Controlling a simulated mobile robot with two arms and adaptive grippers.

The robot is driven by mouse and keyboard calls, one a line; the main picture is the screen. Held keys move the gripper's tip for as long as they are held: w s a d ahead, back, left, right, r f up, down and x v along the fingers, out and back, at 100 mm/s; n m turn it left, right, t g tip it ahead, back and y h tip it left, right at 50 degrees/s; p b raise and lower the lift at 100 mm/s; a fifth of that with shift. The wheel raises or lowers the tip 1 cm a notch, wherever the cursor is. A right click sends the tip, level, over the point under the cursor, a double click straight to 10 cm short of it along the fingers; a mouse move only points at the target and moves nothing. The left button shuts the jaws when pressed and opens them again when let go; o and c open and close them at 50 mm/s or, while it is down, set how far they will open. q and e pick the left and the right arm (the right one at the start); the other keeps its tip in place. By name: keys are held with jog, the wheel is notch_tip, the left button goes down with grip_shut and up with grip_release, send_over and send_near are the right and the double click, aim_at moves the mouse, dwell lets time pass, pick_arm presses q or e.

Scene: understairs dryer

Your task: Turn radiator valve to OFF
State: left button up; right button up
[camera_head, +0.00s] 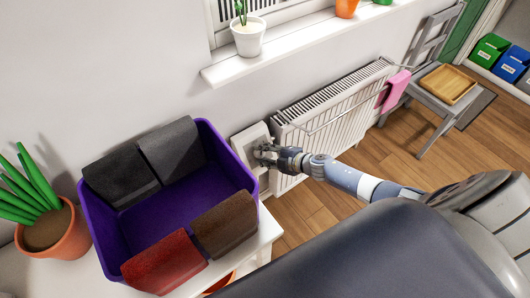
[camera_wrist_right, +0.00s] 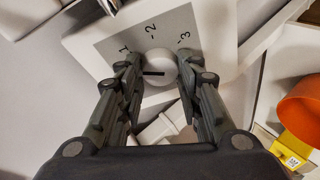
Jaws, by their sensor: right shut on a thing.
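The white radiator valve knob (camera_wrist_right: 160,64) sits on a grey dial plate (camera_wrist_right: 108,47) in the right wrist view. The numbers 1, 2 and 3 run around its upper side. A short black mark on the knob lies level in the picture, below the 1. No OFF label can be read. My right gripper (camera_head: 266,153) is shut on the knob, with one finger on each side. In the head view the white valve panel (camera_head: 246,138) stands at the radiator's left end, and the gripper hides the knob. My left gripper is not in view.
The white radiator (camera_head: 345,112) with a pink cloth (camera_head: 394,91) is right of the valve. A purple bin (camera_head: 99,238) with dark and red cloths stands on a white surface at left, beside a potted plant (camera_head: 57,237). A windowsill (camera_head: 275,51) is above. A grey chair (camera_head: 437,113) is farther right.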

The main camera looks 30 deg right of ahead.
jog(key=n+p, duration=0.1)
jog(key=n, duration=0.1)
jog(key=n+g+p, duration=0.1)
jog(key=shift+w+r+n+h, duration=0.1)
jog(key=shift+r+n+h, duration=0.1)
jog(key=shift+n+h, duration=0.15)
jog(key=shift+n+g+p, duration=0.3)
jog(key=shift+n+p, duration=0.2)
jog(key=shift+n, duration=0.25)
jog(key=shift+f, duration=0.1)
jog(key=o, duration=1.1)
jog(key=shift+c, duration=0.2)
